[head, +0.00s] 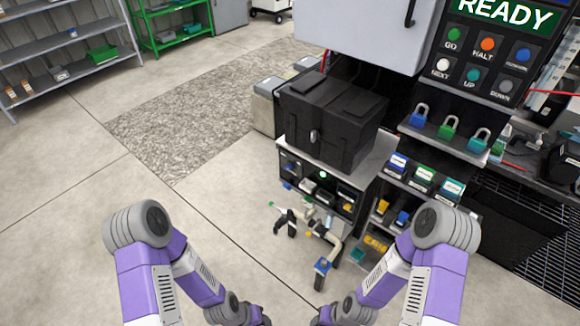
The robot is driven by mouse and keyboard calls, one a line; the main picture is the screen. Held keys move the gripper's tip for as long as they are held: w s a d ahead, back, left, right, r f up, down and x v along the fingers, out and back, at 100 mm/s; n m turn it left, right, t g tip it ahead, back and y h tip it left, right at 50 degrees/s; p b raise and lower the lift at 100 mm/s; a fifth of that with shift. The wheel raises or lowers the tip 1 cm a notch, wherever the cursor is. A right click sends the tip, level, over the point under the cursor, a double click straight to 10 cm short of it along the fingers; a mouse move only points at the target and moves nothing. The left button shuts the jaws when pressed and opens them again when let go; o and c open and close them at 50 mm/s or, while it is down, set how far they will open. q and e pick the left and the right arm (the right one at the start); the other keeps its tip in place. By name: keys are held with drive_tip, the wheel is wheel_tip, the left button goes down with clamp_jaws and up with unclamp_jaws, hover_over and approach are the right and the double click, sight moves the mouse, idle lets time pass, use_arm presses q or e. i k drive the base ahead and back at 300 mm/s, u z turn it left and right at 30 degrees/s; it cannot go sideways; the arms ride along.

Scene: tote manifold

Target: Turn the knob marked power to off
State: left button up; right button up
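I cannot make out a knob marked power in the head view. A dark control panel (500,48) at the top right has a green READY display (508,13) and several round buttons labelled GO, HALT, NEXT, UP and DOWN. A beige pipe piece (333,245) with a blue part (322,267) and dark fittings stands low in front of the shelf unit; any markings there are too small to read.
A black tote (330,122) sits on a shelf unit (378,160) holding small items. A grey cabinet (365,30) is above. Grey shelves (65,45) and a green rack (172,25) stand far left. The left floor is clear.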

sight(289, 166)
drive_tip(key=z, duration=0.15)
drive_tip(key=k, duration=0.45)
drive_tip(key=z, duration=0.6)
drive_tip(key=k, duration=0.75)
drive_tip(key=u, duration=0.75)
drive_tip(key=i, duration=1.55)
drive_tip(key=z, duration=0.7)
drive_tip(key=i, duration=0.3)
drive_tip(key=z, duration=0.45)
